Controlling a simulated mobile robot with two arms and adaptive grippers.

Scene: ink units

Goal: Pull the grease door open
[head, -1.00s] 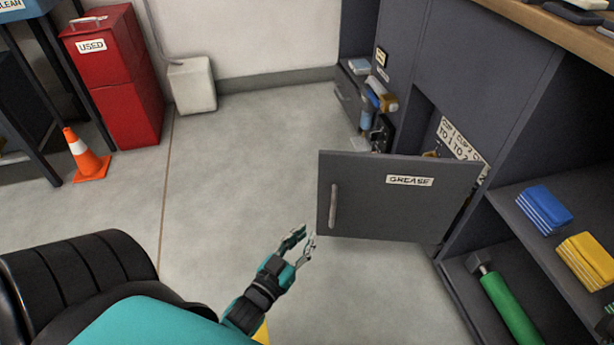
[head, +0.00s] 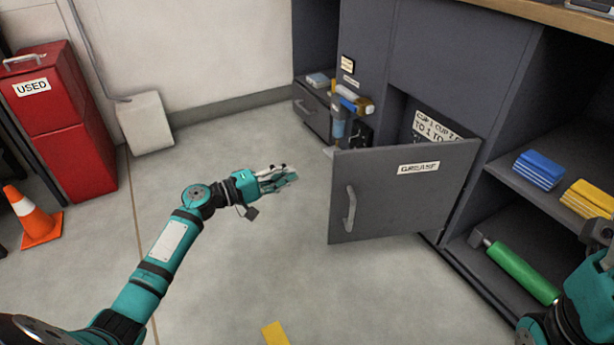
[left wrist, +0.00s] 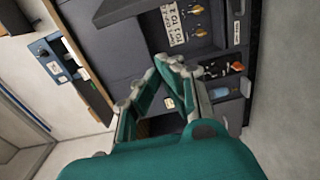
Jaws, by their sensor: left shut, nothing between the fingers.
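The grey grease door (head: 405,205) stands swung out from the cabinet, its label facing me. Its handle (head: 349,208) is near the door's left edge. Behind it part of the open compartment shows, with a lettered card (head: 432,127); the card also shows in the left wrist view (left wrist: 178,25). My left gripper (head: 292,176) is shut and empty, left of the door and apart from it.
Right of the door, open shelves hold blue (head: 540,170) and yellow packs (head: 588,197) and a green tool (head: 522,273). A drawer (head: 312,113) is at the back. A red used bin (head: 62,125), cone (head: 35,220) and white box (head: 146,122) stand left.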

